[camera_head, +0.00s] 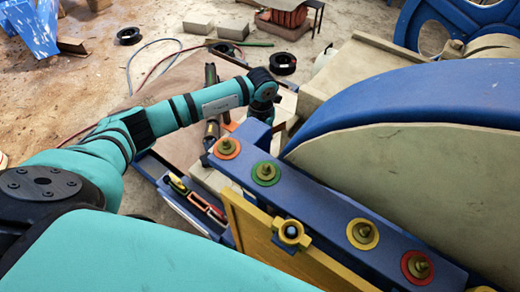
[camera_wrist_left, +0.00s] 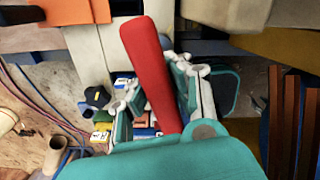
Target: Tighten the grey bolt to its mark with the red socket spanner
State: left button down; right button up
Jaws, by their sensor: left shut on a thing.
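My left gripper (camera_wrist_left: 160,78) is shut on the red socket spanner (camera_wrist_left: 148,50), whose red handle runs between the fingers in the left wrist view. The spanner's socket end does not show. In the head view the left gripper (camera_head: 264,108) is partly hidden, at the far end of the blue beam (camera_head: 315,207). My right gripper is not in view.
A blue tool tray (camera_head: 167,194) with coloured compartments lies left of the beam. A yellow bracket (camera_head: 291,232) sticks out from the beam's side. The big blue-rimmed wheel (camera_head: 400,105) blocks the right. Hoses (camera_head: 140,62) and blocks (camera_head: 198,24) lie on the floor behind.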

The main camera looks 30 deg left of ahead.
pick_arm(q)
jog(key=shift+m+b, duration=1)
jog(key=shift+m, duration=1)
jog(key=shift+m+b, duration=0.65)
jog(key=shift+m, duration=0.45)
jog(key=shift+m+b, duration=0.7)
jog(key=shift+m, duration=0.7)
jog(key=shift+m+b, duration=1)
